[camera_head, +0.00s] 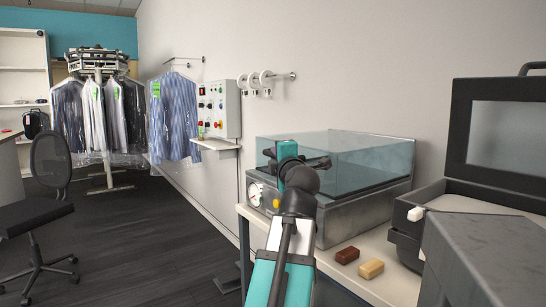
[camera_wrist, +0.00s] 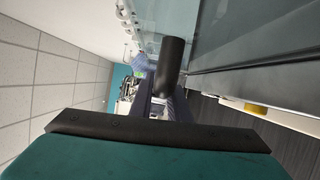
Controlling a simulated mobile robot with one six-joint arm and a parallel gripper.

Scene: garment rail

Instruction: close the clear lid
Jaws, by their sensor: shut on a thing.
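The clear lid (camera_head: 365,158) is a tinted see-through box cover over a grey metal machine base (camera_head: 365,207) on the table. It looks low over the base, roughly level; I cannot tell whether a thin gap remains at its front edge. My gripper (camera_head: 314,162) is at the lid's front left side, partly hidden behind my own arm. In the wrist view a dark round handle (camera_wrist: 172,62) stands between my jaws, which are shut on it. The lid's clear wall (camera_wrist: 222,22) and the metal base (camera_wrist: 250,85) show beyond it.
A brown block (camera_head: 347,255) and a tan block (camera_head: 371,268) lie on the table (camera_head: 385,288) before the base. A dark open case (camera_head: 500,150) stands at right. A gauge (camera_head: 256,193) sits on the base's left front. Floor at left is clear, beside a chair (camera_head: 45,185).

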